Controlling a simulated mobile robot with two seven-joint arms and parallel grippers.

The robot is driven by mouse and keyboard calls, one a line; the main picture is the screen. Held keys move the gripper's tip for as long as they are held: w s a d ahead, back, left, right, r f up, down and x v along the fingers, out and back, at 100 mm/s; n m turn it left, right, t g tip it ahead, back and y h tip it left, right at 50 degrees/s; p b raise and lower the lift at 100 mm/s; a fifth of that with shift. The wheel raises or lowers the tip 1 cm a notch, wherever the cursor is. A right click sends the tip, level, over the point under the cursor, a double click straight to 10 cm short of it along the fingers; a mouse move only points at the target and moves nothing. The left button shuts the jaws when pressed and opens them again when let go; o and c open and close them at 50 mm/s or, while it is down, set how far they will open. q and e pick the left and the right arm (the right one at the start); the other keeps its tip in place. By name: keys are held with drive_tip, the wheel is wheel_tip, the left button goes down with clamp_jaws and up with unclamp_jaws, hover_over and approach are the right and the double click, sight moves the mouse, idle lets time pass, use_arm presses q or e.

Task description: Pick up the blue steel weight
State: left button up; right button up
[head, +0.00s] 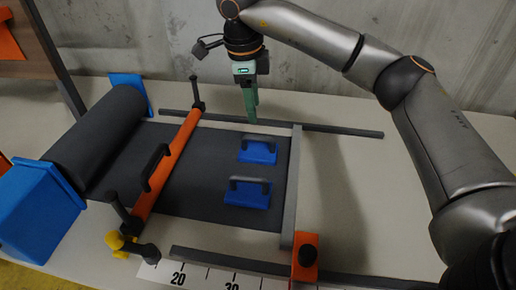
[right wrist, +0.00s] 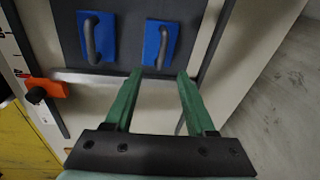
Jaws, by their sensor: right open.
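Two blue steel weights with dark grey handles rest on a dark fabric sheet (head: 205,205). The far weight (head: 258,154) and the near weight (head: 246,196) both lie close to the sheet's right end. My right gripper (head: 252,118) hangs above and just behind the far weight, pointing down. In the right wrist view its green fingers (right wrist: 158,76) are apart with nothing between them. There the far weight (right wrist: 168,38) appears just beyond the fingertips and the near weight (right wrist: 82,30) stands to the left. My left gripper is not in view.
An orange crossbar (head: 172,158) with a black handle spans the sheet left of the weights. A dark roll (head: 98,138) with blue end blocks lies at left. A grey bar (head: 291,185) edges the sheet's right end. An orange block (head: 304,262) sits in front. The table's right side is clear.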

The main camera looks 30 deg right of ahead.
hover_over(258, 137)
drive_tip(key=f, duration=0.5)
drive_tip(key=shift+s+a+f+b, duration=0.15)
drive_tip(key=shift+s+f+b, duration=0.15)
drive_tip(key=shift+f+b, duration=0.1)
drive_tip(key=shift+w+d+f, duration=0.15)
drive_tip(key=shift+w+f, duration=0.05)
drive_tip(key=shift+f, duration=1.35)
drive_tip(key=shift+w+d+f, duration=0.1)
drive_tip(key=shift+w+f, duration=0.05)
drive_tip(key=shift+f, duration=1.4)
drive_tip(key=shift+c, duration=0.3)
clamp_jaws()
drive_tip(key=shift+r, duration=0.2)
